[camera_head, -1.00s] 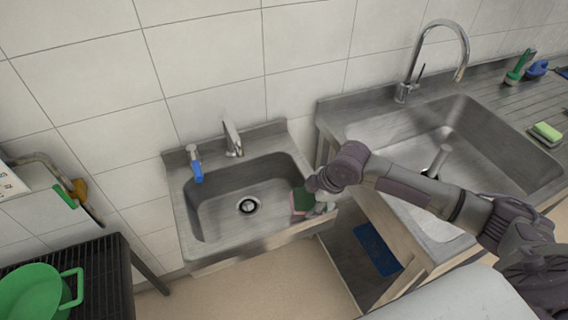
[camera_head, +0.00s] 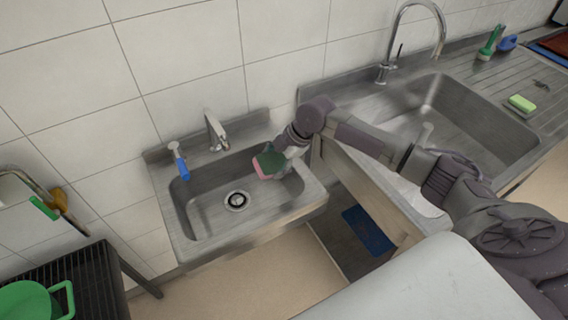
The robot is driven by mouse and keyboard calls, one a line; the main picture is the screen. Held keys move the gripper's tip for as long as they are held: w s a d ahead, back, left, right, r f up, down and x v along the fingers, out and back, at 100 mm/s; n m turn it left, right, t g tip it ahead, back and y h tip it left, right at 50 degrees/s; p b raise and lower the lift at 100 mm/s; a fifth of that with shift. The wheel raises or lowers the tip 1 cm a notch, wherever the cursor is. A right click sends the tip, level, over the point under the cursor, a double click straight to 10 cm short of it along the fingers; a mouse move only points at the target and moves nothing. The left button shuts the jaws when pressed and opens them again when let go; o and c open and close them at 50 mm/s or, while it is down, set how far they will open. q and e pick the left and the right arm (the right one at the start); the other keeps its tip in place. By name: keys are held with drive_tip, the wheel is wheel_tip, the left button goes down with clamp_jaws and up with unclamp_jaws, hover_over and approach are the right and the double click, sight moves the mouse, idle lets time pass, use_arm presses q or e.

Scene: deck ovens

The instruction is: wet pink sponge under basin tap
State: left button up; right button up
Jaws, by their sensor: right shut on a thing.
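My right gripper (camera_head: 277,154) is shut on the pink sponge (camera_head: 262,175), which has a dark green face turned up. It holds the sponge over the right part of the small steel basin (camera_head: 207,205), to the right of the drain. The basin tap (camera_head: 216,132) stands at the back rim, to the left of the sponge and apart from it. No water stream shows. The fingers are partly hidden by the wrist and sponge. My left gripper is not in view.
A blue-handled item (camera_head: 180,162) stands at the basin's back left. A larger sink (camera_head: 450,120) with a tall tap (camera_head: 405,40) is at right, with a green-yellow sponge (camera_head: 521,104) on its drainboard. A green pot (camera_head: 30,300) sits on a black rack at lower left.

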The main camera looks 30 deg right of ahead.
sight(257, 162)
drive_tip(key=w+a+b, duration=0.1)
drive_tip(key=a, duration=0.1)
drive_tip(key=w+a+f+b, duration=0.1)
drive_tip(key=w+a, duration=0.1)
drive_tip(key=shift+f+b, duration=0.15)
drive_tip(key=shift+b, duration=0.2)
drive_tip(key=shift+w+a+f+b, duration=0.15)
drive_tip(key=shift+w+a+b, duration=0.1)
drive_tip(key=shift+w+a, duration=0.5)
drive_tip(key=shift+w+a+f+b, duration=0.2)
drive_tip(key=shift+w+a, duration=0.35)
drive_tip(key=shift+a, duration=0.4)
drive_tip(key=shift+r, duration=0.1)
